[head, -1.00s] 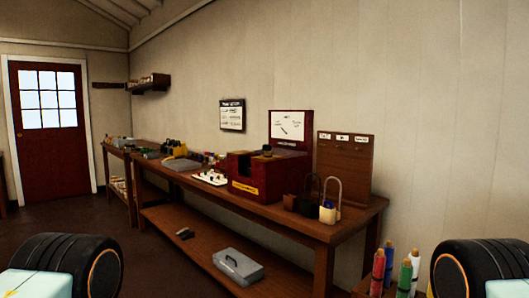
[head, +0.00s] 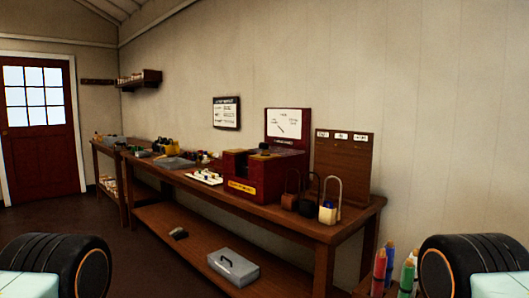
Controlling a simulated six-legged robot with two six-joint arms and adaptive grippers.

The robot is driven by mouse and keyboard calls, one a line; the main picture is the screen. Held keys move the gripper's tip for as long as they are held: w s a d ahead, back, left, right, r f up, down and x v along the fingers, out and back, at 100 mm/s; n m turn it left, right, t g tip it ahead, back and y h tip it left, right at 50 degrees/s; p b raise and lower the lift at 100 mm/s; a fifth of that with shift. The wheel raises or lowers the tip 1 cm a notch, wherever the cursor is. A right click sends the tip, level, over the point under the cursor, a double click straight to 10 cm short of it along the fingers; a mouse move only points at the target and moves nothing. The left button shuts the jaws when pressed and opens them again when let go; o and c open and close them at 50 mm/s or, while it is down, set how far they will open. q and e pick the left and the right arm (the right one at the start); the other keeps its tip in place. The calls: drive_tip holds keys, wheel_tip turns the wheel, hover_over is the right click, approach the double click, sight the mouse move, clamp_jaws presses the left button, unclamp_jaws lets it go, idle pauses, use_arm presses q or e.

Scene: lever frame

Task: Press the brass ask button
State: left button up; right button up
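The dark red lever frame box (head: 262,178) stands on the long wooden bench, right of centre in the head view. It has a yellow label (head: 241,187) on its front and an upright red back panel with a white diagram (head: 284,123). A small dark item with a brownish top (head: 264,148) sits on top of the box. I cannot make out which part is the brass ask button at this distance. Neither gripper is in view; only rounded black parts of my own body show at the lower corners.
Padlock-like objects (head: 328,213) stand right of the box before a wooden board (head: 343,164). A white tray (head: 204,176) lies to its left. A grey toolbox (head: 233,268) is on the bench's lower shelf (head: 190,245). Coloured bottles (head: 391,268) stand lower right. Floor at left is clear.

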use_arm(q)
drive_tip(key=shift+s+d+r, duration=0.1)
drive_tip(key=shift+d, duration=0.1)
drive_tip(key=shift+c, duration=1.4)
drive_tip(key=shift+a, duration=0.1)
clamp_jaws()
